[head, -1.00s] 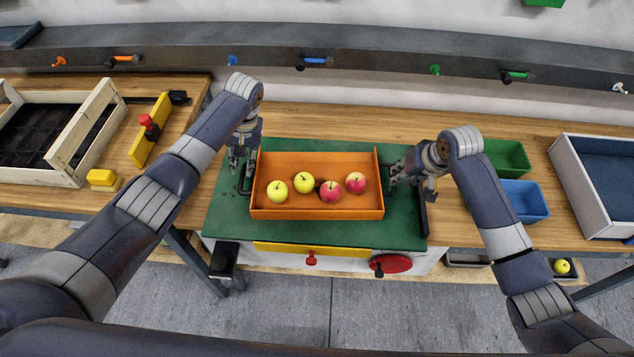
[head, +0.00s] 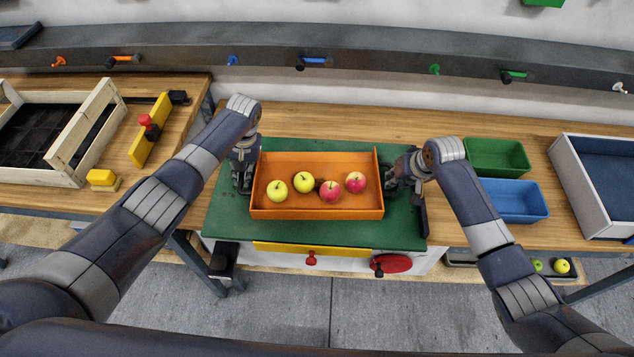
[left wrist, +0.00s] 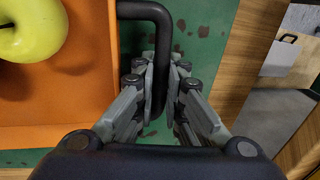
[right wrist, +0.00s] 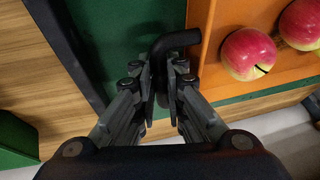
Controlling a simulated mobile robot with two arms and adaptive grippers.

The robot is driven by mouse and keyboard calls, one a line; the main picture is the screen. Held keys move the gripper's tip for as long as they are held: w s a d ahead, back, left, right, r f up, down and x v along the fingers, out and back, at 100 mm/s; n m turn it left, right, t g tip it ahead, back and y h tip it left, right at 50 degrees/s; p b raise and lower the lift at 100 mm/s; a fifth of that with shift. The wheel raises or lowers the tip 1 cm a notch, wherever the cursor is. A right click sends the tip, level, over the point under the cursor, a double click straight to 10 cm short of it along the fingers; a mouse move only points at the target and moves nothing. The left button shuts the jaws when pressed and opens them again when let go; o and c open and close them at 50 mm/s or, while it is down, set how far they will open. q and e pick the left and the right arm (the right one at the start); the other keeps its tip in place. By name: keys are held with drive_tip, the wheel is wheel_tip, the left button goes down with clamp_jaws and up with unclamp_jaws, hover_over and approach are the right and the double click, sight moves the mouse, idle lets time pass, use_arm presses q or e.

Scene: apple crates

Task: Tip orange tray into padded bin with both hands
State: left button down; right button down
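The orange tray (head: 317,212) lies level on the green mat (head: 300,232), with two yellow-green apples and two red apples in it. A black handle stands out from each short side. My left gripper (head: 243,180) is at the left side; in the left wrist view its fingers are closed around the left handle (left wrist: 150,10). My right gripper (head: 390,178) is at the right side; in the right wrist view its fingers are closed around the right handle (right wrist: 180,38). A pale-walled bin with blue lining (head: 577,190), seemingly the padded bin, stands at the far right, partly out of frame.
Green (head: 497,158) and blue (head: 513,201) small bins stand between the mat and the lined bin. A wooden crate with dark inside (head: 68,182) is at the left, beside a yellow bar with a red knob (head: 150,128). Apples lie in a low tray at lower right.

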use_arm(q)
drive_tip(key=shift+w+r, duration=0.1)
drive_tip(key=shift+r, duration=0.05)
use_arm(e)
drive_tip(key=shift+w+r, duration=0.1)
drive_tip(key=shift+r, duration=0.1)
